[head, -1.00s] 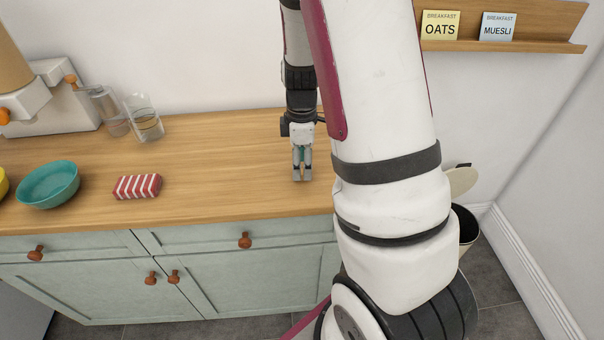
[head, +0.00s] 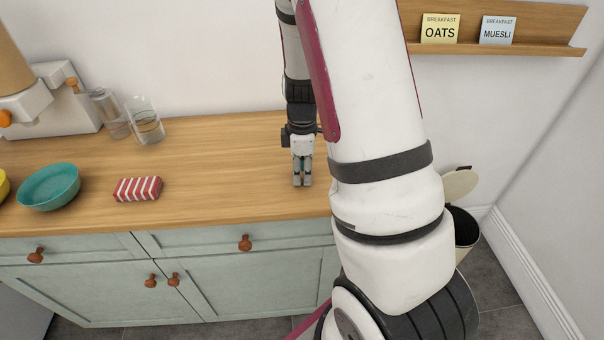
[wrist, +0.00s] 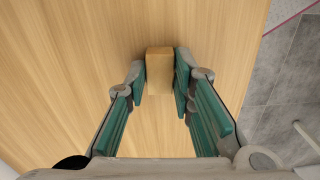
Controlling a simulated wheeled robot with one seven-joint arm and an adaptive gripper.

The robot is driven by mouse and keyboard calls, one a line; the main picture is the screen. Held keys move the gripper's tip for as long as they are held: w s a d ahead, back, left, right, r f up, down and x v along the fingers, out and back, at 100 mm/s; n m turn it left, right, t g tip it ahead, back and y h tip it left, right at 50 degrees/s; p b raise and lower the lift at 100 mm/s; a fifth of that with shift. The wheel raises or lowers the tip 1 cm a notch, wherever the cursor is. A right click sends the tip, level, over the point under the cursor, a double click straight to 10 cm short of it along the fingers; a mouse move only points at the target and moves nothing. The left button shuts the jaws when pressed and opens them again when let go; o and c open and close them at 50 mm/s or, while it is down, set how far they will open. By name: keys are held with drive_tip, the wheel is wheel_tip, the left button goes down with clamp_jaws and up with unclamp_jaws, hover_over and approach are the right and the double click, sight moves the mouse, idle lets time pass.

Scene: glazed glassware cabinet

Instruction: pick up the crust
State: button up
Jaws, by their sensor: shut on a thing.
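The crust (wrist: 160,68) is a small tan, brown-edged block in the wrist view, between the two green-padded fingers. My gripper (head: 302,183) points down at the wooden counter (head: 225,180), near its front edge, and is shut on the crust. The left finger pad lies along the crust's left side and the right one along its right side. In the head view the fingers hide nearly all of the crust. I cannot tell whether it touches the counter.
A red-and-white striped block (head: 138,189), a teal bowl (head: 48,187) and two glasses (head: 147,122) stand to the left on the counter. A bin (head: 464,226) with a raised lid (head: 460,185) stands on the floor to the right. The counter around my gripper is clear.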

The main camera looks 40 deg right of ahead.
sight(302, 174)
drive_tip(key=shift+r, duration=0.15)
wheel_tip(302, 174, up, 4)
drive_tip(key=shift+w+f, duration=0.1)
drive_tip(key=shift+f, duration=0.15)
drive_tip(key=s+a+r+p, duration=0.1)
drive_tip(key=s+p, duration=0.3)
drive_tip(key=s, duration=1.2)
drive_tip(key=shift+a+r, duration=0.15)
drive_tip(key=shift+a, duration=0.75)
